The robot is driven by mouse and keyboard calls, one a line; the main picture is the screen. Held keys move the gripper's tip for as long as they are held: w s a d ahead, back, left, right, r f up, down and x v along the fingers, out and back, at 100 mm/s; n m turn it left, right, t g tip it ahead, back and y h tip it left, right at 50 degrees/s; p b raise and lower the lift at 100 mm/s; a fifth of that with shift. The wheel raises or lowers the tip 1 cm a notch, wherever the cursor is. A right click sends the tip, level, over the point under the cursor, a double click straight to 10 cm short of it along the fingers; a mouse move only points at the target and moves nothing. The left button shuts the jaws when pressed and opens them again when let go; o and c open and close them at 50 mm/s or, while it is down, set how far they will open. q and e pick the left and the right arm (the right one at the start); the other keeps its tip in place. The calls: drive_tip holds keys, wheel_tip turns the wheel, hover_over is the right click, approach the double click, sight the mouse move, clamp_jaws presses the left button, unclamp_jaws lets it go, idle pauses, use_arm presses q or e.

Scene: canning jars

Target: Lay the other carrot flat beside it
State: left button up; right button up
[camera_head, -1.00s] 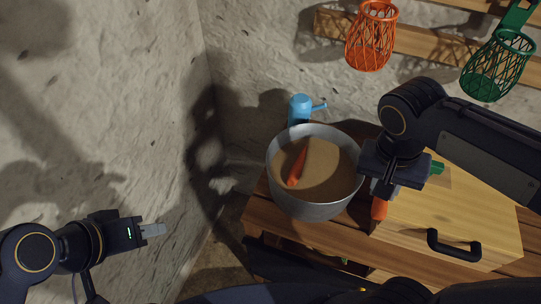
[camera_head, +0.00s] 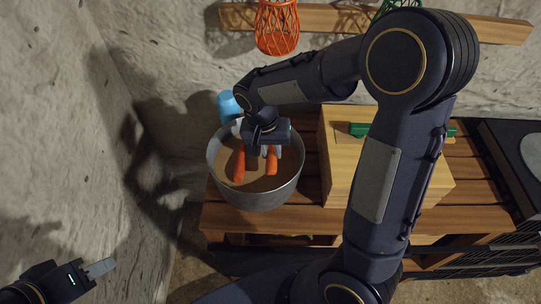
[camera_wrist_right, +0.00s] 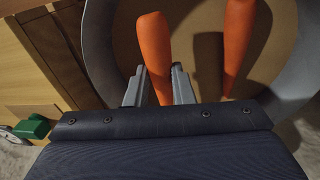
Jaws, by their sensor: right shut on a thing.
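The grey metal pot (camera_head: 258,201) stands on the slatted table, with a brown inside. One orange carrot (camera_head: 238,166) is inside it, on the left; it also shows in the right wrist view (camera_wrist_right: 236,45). My right gripper (camera_head: 264,150) reaches down into the pot and is shut on the other carrot (camera_head: 271,163), to the right of the first with a gap between. In the right wrist view the held carrot (camera_wrist_right: 154,45) points away from the fingers; whether it touches the bottom is unclear. My left gripper (camera_head: 100,268) is empty at lower left, its jaw gap hard to see.
A blue bottle-like thing (camera_head: 227,104) stands behind the pot. A wooden box (camera_head: 342,165) with a green-handled item (camera_head: 358,130) is to the right, partly behind my right arm. An orange basket (camera_head: 277,27) hangs above. A rough wall is at left.

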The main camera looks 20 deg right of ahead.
sight(269, 154)
drive_tip(key=shift+f, duration=1.55)
drive_tip(key=shift+f, duration=0.2)
drive_tip(key=o, duration=0.7)
drive_tip(key=shift+o, duration=0.2)
